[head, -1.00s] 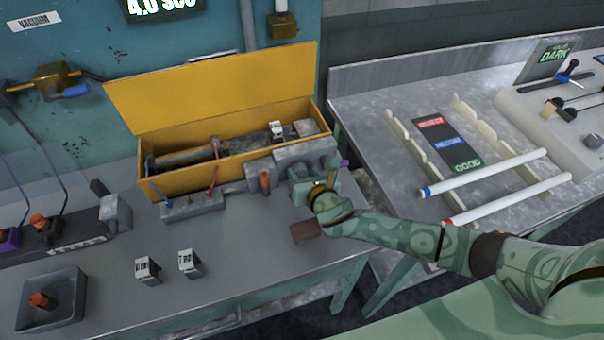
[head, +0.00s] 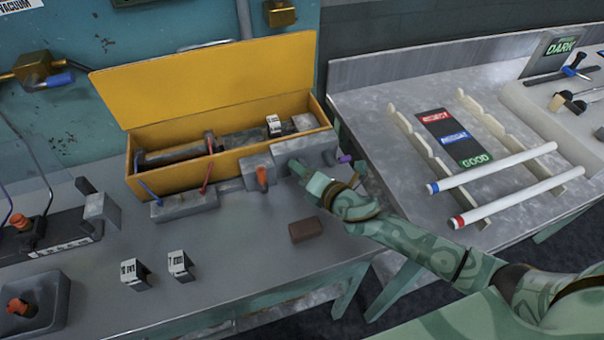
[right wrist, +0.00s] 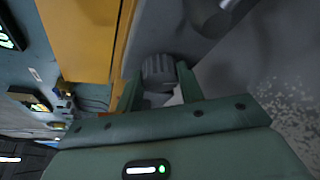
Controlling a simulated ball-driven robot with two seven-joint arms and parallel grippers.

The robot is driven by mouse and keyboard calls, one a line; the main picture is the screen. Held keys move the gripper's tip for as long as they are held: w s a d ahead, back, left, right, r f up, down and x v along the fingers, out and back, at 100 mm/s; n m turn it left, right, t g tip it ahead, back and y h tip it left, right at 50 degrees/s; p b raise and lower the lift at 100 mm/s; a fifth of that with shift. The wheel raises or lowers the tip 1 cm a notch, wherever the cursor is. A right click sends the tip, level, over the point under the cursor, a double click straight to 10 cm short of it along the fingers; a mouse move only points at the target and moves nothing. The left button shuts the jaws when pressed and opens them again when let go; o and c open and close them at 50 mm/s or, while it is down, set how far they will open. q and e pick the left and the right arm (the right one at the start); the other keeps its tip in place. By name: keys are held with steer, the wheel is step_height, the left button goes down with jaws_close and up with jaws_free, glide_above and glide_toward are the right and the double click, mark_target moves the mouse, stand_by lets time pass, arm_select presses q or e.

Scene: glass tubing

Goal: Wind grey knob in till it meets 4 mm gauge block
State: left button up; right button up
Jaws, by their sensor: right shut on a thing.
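My right gripper (head: 298,168) is at the front of the grey housing (head: 312,151), at the right end of the yellow box. In the right wrist view, a ribbed grey knob (right wrist: 158,71) sits between the fingers of my right gripper (right wrist: 160,88), which is shut on it. In the head view the gripper hides the knob. A small block with a white label (head: 274,124) stands inside the yellow box; its marking is too small to read, so I cannot confirm it is the 4 mm gauge block. Its gap to the knob's spindle cannot be made out. My left gripper is out of view.
The yellow box (head: 170,184) has its lid raised behind. Two labelled blocks (head: 133,272) (head: 178,264) and a brown block (head: 305,230) stand on the bench. White tubes (head: 490,167) lie on the right table.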

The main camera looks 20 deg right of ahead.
steer(key=shift+d+f+m+t+y+b, duration=0.15)
steer(key=shift+m+t+y+b, duration=0.2)
steer(key=shift+m+b, duration=0.5)
steer(key=shift+y, duration=0.25)
steer(key=o, duration=1)
steer(key=shift+m, duration=0.25)
steer(key=v, duration=1.5)
steer(key=shift+p, duration=0.35)
steer(key=shift+s+d+r, duration=0.15)
steer(key=shift+s+r, duration=0.15)
steer(key=shift+s, duration=0.25)
